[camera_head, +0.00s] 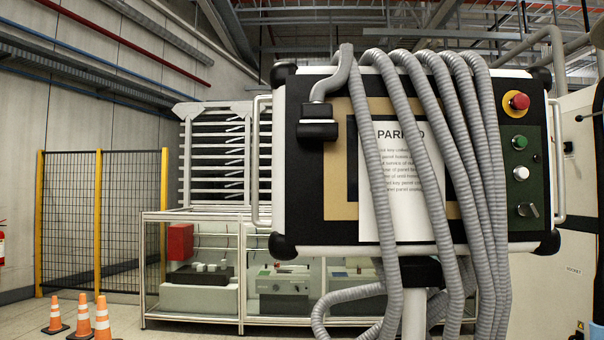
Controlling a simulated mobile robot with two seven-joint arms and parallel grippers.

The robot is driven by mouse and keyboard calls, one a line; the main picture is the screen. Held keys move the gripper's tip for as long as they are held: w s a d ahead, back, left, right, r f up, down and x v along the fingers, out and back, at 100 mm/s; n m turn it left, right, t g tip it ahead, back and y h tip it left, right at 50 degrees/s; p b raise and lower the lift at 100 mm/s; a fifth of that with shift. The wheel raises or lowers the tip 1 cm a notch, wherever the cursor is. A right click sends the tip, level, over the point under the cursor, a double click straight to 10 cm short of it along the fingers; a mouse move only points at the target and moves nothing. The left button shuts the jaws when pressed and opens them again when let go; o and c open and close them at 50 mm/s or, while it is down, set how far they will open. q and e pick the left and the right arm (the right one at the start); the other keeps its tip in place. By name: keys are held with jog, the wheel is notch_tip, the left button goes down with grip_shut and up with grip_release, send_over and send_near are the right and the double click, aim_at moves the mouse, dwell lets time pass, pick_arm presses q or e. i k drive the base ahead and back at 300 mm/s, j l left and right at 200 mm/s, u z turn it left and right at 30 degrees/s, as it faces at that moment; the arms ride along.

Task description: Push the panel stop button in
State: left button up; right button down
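The control panel (335,235) stands upright in front of me, with a white frame, black corners and side handles. The red stop button (519,101) sits on a yellow round base at the panel's upper right. Below it in a column are a green button (519,142), a white button (520,173) and a rotary knob (527,210). The red button's face is uncovered. Whether it is in or out is hard to tell from here. Neither of my grippers is in view.
Grey corrugated hoses (420,130) hang over the panel's front, left of the buttons, partly covering a paper sheet (390,220). A metal-framed bench (240,275) stands behind. Orange cones (102,318) and a yellow-posted fence (98,220) are at the left. A pale cabinet (575,270) stands at the right.

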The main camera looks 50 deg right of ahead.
aim_at(520, 101)
jog(key=i+z, duration=0.15)
jog(key=z, duration=0.2)
jog(key=i+j+z, duration=0.15)
jog(key=z, duration=0.2)
jog(key=i+j+z, duration=0.15)
jog(key=z, duration=0.2)
jog(key=i+j+z, duration=0.25)
jog(key=z, duration=0.15)
jog(key=i+j+z, duration=0.15)
jog(key=j+z, duration=0.25)
jog(key=i+j+z, duration=0.15)
jog(key=z, duration=0.25)
jog(key=j+z, duration=0.1)
jog(key=z, duration=1.15)
jog(key=i+l+z, duration=0.25)
jog(key=i+l, duration=0.05)
